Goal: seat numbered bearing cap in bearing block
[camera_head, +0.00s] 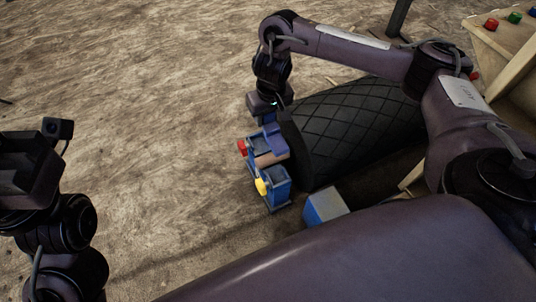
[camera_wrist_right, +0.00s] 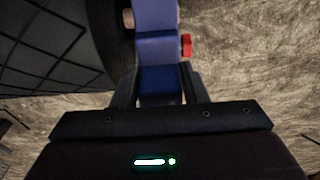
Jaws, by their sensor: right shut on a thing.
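My right gripper (camera_head: 267,117) points down at the near end of the black roller. In the right wrist view its two fingers (camera_wrist_right: 160,92) are shut on a blue piece (camera_wrist_right: 160,80), which looks like the bearing cap. The cap (camera_head: 271,140) shows in the head view as a purple-blue part at the upper end of the blue bearing block (camera_head: 278,186). The block has a red knob (camera_head: 242,148) and a yellow knob (camera_head: 262,186). I cannot tell whether the cap touches the block, and no number is readable. My left gripper (camera_head: 30,170) is at the left edge, its fingers unclear.
The black roller (camera_head: 345,130) with a diamond pattern lies right beside the block. A blue box-shaped part (camera_head: 325,205) stands to the right of the block. A wooden stand (camera_head: 505,45) with coloured knobs is at the upper right. The ground on the left is clear.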

